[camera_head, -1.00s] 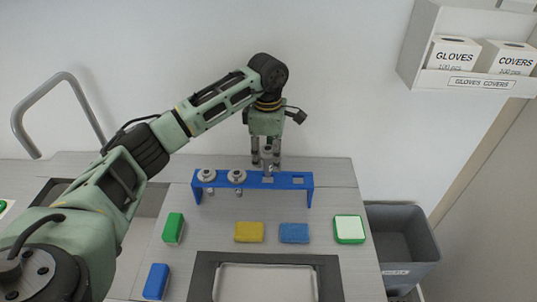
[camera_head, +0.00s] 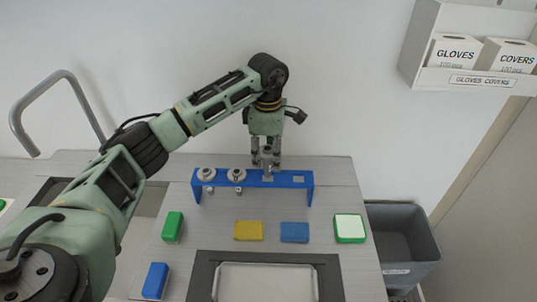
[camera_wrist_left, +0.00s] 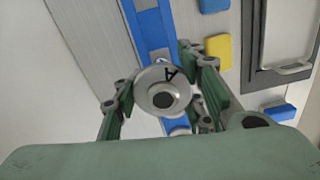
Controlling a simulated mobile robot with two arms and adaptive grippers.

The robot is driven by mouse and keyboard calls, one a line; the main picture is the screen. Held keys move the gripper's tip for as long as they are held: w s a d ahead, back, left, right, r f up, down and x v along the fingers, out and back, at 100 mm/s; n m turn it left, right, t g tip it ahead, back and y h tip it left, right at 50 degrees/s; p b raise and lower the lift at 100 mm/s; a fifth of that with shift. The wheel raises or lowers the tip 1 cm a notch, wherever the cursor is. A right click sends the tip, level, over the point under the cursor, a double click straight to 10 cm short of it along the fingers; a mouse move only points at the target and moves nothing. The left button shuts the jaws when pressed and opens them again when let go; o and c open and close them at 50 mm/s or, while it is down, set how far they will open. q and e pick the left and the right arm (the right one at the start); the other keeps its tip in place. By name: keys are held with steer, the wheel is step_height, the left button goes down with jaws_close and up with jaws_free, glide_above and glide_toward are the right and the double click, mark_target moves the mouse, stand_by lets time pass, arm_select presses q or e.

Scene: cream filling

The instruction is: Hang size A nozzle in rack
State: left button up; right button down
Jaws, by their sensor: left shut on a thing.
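The silver size A nozzle (camera_wrist_left: 163,90) shows in the left wrist view as a round metal disc with a black letter A and a dark centre hole. My left gripper (camera_head: 266,165) is shut on it, with one finger on each side of the disc. The blue rack (camera_head: 276,184) stands on the table in the head view, and the gripper hangs over its middle-right part. The rack also shows beneath the nozzle in the left wrist view (camera_wrist_left: 150,28). The gripper partly hides the nozzle in the head view, and I cannot tell whether it touches the rack.
Two other silver nozzles (camera_head: 206,175) (camera_head: 237,175) hang in the rack's left part. Green (camera_head: 172,226), yellow (camera_head: 249,231) and blue (camera_head: 294,232) blocks lie in front. A framed tray (camera_head: 266,284) is nearer. The wall is close behind; a grey bin (camera_head: 407,250) stands right.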

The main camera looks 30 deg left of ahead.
mark_target(268, 176)
arm_select(q)
steer(key=shift+f, duration=0.35)
stand_by(0.3)
steer(key=shift+f+b, duration=1.35)
steer(key=shift+f, duration=0.35)
steer(key=shift+f+b, duration=0.15)
steer(key=shift+b, duration=0.15)
steer(key=shift+f+b, duration=0.65)
steer(key=shift+f, duration=0.25)
steer(key=shift+s+f, duration=0.2)
